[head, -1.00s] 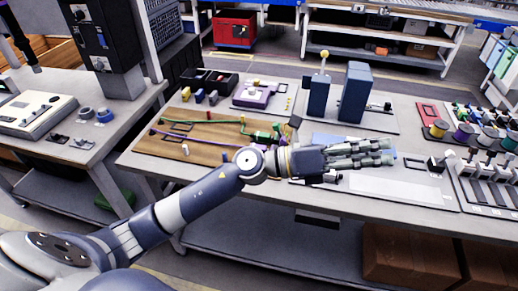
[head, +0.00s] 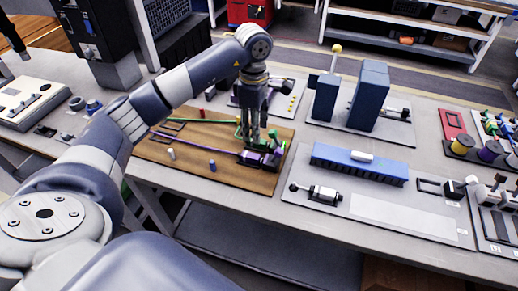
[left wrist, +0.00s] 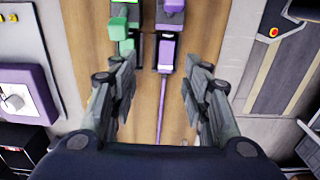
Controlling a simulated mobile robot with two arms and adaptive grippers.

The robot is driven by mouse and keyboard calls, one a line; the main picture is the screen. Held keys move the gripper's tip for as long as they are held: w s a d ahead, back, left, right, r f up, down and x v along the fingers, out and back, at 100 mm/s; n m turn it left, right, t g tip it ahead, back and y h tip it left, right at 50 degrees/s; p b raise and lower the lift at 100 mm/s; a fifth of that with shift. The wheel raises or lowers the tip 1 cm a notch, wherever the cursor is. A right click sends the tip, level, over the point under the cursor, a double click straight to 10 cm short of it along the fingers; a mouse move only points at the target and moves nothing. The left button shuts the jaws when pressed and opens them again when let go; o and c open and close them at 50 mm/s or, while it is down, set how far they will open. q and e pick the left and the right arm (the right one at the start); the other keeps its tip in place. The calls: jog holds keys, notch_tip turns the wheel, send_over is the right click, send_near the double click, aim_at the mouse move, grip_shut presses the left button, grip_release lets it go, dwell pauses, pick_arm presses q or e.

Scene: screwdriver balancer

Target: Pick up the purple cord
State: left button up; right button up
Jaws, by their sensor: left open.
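The purple cord (head: 195,143) lies along the wooden board (head: 240,184) in the head view. Its right end runs to a purple and black connector near my left gripper (head: 253,140). In the left wrist view the cord (left wrist: 161,105) runs lengthwise between the open fingers of my left gripper (left wrist: 160,64), with the purple connector (left wrist: 170,55) at their tips. The gripper points down over the board's right part and holds nothing. I cannot tell how high the fingertips are above the cord. My right gripper is not in view.
A green connector (left wrist: 124,28) lies close beside the purple one. Small pegs (head: 212,165) stand on the board. A blue block (head: 360,165) and a blue-and-yellow-topped fixture (head: 325,97) stand to the right.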

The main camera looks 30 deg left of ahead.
pick_arm(q)
send_over(252, 156)
jog(key=f, duration=0.4)
jog(key=shift+w+f+p, duration=0.15)
jog(key=shift+w+p, duration=0.1)
jog(key=shift+p, duration=0.1)
jog(key=shift+f, duration=0.35)
jog(key=shift+f+p, duration=0.35)
jog(key=shift+f, duration=0.25)
jog(key=f+p, duration=0.1)
jog(key=f, duration=0.2)
jog(key=shift+s+f, duration=0.15)
jog(key=shift+s, duration=0.05)
jog(key=shift+f, duration=0.45)
grip_shut()
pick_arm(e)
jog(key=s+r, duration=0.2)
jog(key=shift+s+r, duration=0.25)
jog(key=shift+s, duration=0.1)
